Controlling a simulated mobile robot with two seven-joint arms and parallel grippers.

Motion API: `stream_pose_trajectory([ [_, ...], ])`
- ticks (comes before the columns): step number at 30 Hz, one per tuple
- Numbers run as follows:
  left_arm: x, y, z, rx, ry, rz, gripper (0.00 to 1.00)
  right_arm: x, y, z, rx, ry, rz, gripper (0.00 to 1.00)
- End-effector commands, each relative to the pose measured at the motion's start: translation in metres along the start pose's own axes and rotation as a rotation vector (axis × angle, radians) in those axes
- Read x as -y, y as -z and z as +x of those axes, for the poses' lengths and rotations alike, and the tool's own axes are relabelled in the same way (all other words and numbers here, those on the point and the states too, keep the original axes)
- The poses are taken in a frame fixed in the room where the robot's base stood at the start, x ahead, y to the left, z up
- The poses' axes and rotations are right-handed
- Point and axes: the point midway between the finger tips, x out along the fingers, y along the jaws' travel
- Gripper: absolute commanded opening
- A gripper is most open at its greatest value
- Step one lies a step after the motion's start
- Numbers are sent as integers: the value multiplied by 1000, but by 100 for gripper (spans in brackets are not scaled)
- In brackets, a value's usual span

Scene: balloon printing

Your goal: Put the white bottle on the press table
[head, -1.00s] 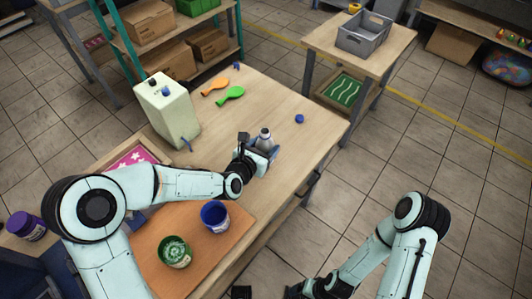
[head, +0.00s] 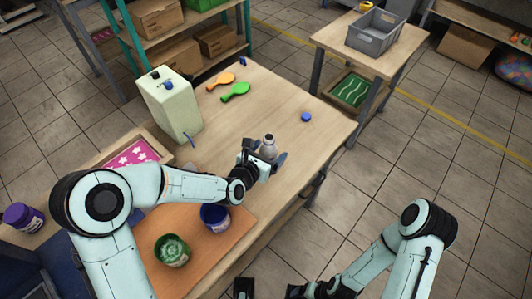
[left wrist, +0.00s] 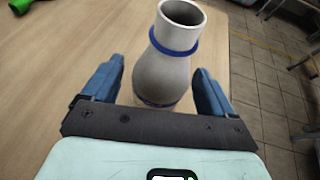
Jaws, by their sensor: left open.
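The white bottle (head: 269,147), greyish white with a blue ring at its neck, stands upright on the wooden table (head: 290,88) near its right edge. My left gripper (head: 270,158) is at the bottle, low over the table. In the left wrist view the bottle (left wrist: 165,68) is between the two blue fingers (left wrist: 157,85), with a gap on each side; its open mouth shows and its base is partly hidden. The fingers are open. My right gripper (head: 268,289) is at the bottom edge of the head view, partly cut off, and its opening is unclear.
A pale box-shaped canister (head: 170,108) stands behind. Blue (head: 214,217) and green (head: 172,250) paint pots stand on an orange board. A grey crate (head: 374,33) sits on another table.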

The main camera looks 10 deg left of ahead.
Motion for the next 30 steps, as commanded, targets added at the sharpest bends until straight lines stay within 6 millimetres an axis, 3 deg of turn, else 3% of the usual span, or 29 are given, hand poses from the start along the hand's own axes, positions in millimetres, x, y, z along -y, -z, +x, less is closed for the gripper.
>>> stream_pose_trajectory([
  [5, -1, -3, -12, 1, -1, 0, 87, 0, -1, -2, 3, -1, 0, 87],
  [19, -1, -3, -105, 1, -3, 3, 87, 1, -1, -4, 3, -1, 0, 87],
  [24, 0, -2, -119, 0, -1, 0, 87, 2, -1, -6, 2, 0, 0, 87],
  [30, 0, -2, -121, 0, 0, 0, 87, 2, -1, -6, 2, 0, 0, 87],
])
